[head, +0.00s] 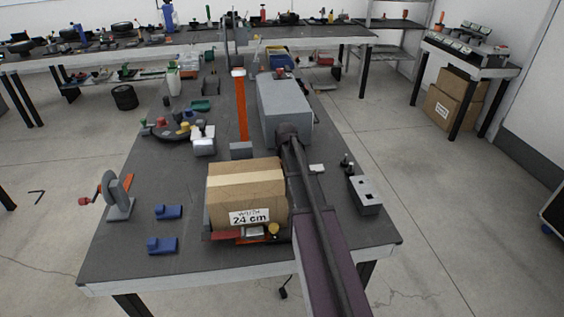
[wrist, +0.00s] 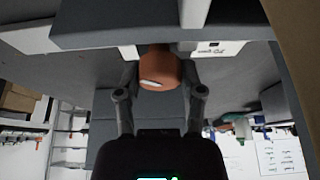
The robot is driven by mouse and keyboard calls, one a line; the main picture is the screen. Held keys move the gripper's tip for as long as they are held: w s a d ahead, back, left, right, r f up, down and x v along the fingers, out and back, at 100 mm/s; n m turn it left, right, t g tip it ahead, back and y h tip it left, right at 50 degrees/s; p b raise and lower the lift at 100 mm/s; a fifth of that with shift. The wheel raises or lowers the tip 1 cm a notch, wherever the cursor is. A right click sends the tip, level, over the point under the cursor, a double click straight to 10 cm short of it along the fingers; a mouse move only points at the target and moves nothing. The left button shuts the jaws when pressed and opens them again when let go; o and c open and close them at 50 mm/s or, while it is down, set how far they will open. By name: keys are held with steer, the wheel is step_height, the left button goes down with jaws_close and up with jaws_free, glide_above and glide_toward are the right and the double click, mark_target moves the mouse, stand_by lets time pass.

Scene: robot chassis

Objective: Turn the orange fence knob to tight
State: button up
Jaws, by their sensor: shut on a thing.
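The orange fence knob (wrist: 161,65) is in the upper middle of the wrist view, with a white mark on its near face. My gripper (wrist: 161,80) has one finger on each side of the knob and is shut on it. A grey surface lies behind the knob. In the head view my arm reaches forward over the bench to beside the grey box (head: 287,105). The knob and my fingertips cannot be made out there, hidden by my arm or the box.
A cardboard box marked 24 cm (head: 246,190) stands left of my arm. A long orange strip (head: 241,110) lies left of the grey box. Blue blocks (head: 163,244) and a red-handled crank (head: 117,196) are at the left. A grey block with holes (head: 365,194) is at the right.

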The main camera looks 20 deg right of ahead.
steer(key=o, duration=1.2)
steer(key=shift+c, duration=0.2)
steer(key=shift+r, duration=0.1)
steer(key=s+r+n+y+p, duration=0.1)
steer(key=s+r+n+p, duration=0.4)
steer(key=r+p, duration=0.7)
steer(key=shift+d+r+y+p, duration=0.3)
steer(key=shift+d+y+p, duration=0.1)
steer(key=shift+p, duration=0.05)
steer(key=shift+f, duration=0.15)
steer(key=b+x, duration=1.3)
steer(key=shift+f, duration=0.3)
